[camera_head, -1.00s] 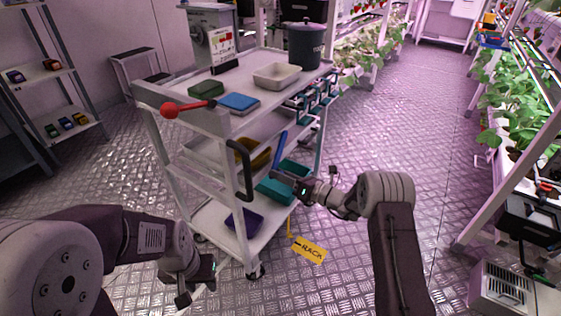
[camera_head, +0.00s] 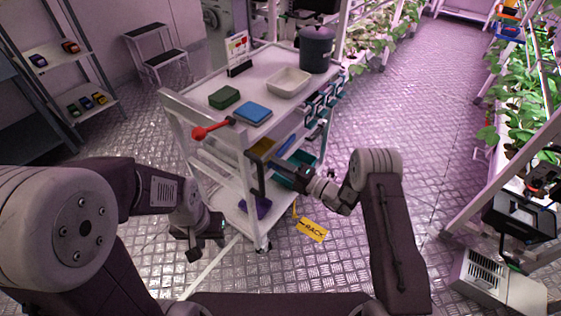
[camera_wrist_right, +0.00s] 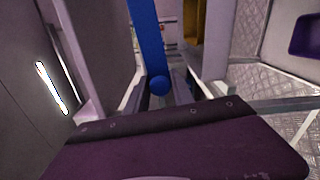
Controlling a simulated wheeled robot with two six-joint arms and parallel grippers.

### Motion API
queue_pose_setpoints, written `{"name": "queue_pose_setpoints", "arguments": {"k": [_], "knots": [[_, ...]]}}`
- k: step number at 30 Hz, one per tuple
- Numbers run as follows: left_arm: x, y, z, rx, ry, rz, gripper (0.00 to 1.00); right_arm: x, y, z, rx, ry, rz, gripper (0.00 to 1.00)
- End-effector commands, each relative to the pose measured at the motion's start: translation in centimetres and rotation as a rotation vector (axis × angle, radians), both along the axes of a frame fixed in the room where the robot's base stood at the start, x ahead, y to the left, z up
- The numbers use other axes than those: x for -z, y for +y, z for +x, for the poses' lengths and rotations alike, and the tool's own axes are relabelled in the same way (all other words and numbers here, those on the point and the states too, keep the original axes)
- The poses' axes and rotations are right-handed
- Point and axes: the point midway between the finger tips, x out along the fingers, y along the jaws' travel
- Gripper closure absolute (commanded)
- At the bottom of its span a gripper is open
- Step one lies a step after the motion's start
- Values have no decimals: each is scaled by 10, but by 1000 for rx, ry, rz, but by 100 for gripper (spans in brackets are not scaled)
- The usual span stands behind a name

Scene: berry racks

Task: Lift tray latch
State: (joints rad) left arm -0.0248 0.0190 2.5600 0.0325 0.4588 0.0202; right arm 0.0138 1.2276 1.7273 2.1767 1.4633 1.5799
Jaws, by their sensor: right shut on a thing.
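A blue bar (camera_head: 287,147), which looks like the latch, stands tilted at the open side of the white cart (camera_head: 181,112). In the right wrist view the blue bar (camera_wrist_right: 147,40) comes down from the top edge to a rounded end between the fingers. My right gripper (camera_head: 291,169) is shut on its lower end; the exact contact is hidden. The teal tray (camera_head: 305,160) lies behind the right gripper on the middle level, partly covered. My left gripper (camera_head: 206,243) hangs at the cart's lower left, empty, its fingers apart.
A red-knobbed lever (camera_head: 199,133) and a black handle (camera_head: 257,174) stick out from the cart's near end. A yellow RACK tag (camera_head: 312,230) hangs below. The cart top holds a blue box (camera_head: 252,113), a green box (camera_head: 224,97) and a dark bin (camera_head: 316,50).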

Motion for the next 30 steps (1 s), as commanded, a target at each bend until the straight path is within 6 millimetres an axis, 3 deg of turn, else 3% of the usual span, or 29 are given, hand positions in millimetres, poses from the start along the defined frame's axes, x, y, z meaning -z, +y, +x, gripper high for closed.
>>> {"name": "queue_pose_setpoints", "arguments": {"k": [1, 9, 27, 28, 30], "knots": [[-9, 0, 0, 0, 0, 0, 64, -8, 0, -1, 0, 23, 14, 100], [-23, 0, 0, 0, 0, 0, 64, -18, 1, -1, 0, 105, 75, 100], [-26, 0, 0, 0, 0, 0, 64, -20, 0, -1, 1, 130, 97, 100], [-26, 0, 0, 0, 0, 0, 64, -20, 0, 0, 1, 130, 97, 66], [-26, 0, 0, 0, 0, 0, 64, -21, 0, 0, 1, 129, 96, 53]]}}
